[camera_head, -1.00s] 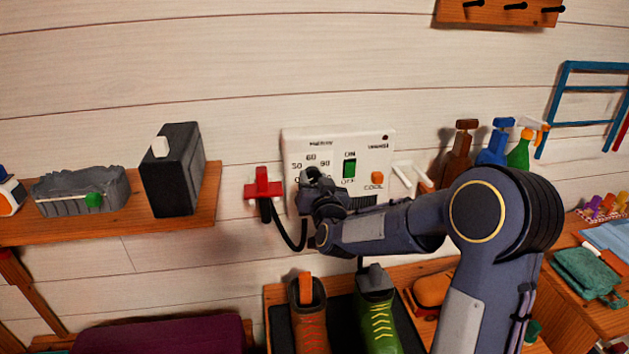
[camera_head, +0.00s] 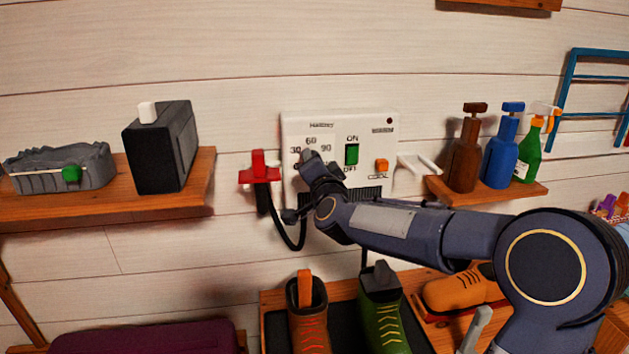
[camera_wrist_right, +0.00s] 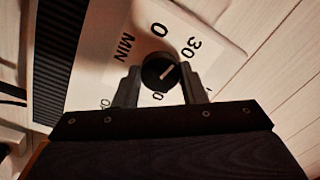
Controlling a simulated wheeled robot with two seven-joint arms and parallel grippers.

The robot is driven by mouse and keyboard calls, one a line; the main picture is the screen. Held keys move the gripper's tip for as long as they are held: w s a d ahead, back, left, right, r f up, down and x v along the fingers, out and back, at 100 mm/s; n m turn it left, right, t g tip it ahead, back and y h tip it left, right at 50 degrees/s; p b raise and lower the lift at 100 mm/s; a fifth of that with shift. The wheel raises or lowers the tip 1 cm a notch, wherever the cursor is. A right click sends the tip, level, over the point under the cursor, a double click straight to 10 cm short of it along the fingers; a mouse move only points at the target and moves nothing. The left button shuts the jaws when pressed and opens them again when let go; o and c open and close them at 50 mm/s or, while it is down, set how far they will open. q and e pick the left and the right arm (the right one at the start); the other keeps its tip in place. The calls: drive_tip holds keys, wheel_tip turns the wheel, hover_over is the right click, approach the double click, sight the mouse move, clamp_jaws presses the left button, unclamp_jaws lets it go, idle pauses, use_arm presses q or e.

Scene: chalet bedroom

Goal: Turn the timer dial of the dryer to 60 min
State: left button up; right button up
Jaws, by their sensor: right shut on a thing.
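The dryer's white control panel (camera_head: 290,132) is on the wall, with a green ON/OFF switch (camera_head: 351,154) and an orange COOL button (camera_head: 382,165). The numbers 30, 60 and 90 show around the dial's place in the head view. My right gripper (camera_head: 308,158) covers the dial there. In the right wrist view the black round timer dial (camera_wrist_right: 158,72) sits between the two fingertips of my right gripper (camera_wrist_right: 160,84), shut on it. Its white pointer line points up-right in that picture, roughly toward the 30 mark. My left gripper is not in view.
A red holder (camera_head: 260,168) with a black cable is left of the panel. A white hook (camera_head: 418,166) and a shelf of spray bottles (camera_head: 500,150) are to the right. Boots (camera_head: 308,318) stand below. A black box (camera_head: 160,150) stands on the left shelf.

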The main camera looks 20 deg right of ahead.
drive_tip(key=shift+f+m+h+b, duration=0.1)
drive_tip(key=shift+m+h+b, duration=0.3)
drive_tip(key=shift+m+b, duration=6.25)
drive_tip(key=m+p, duration=0.3)
drive_tip(key=o, duration=1)
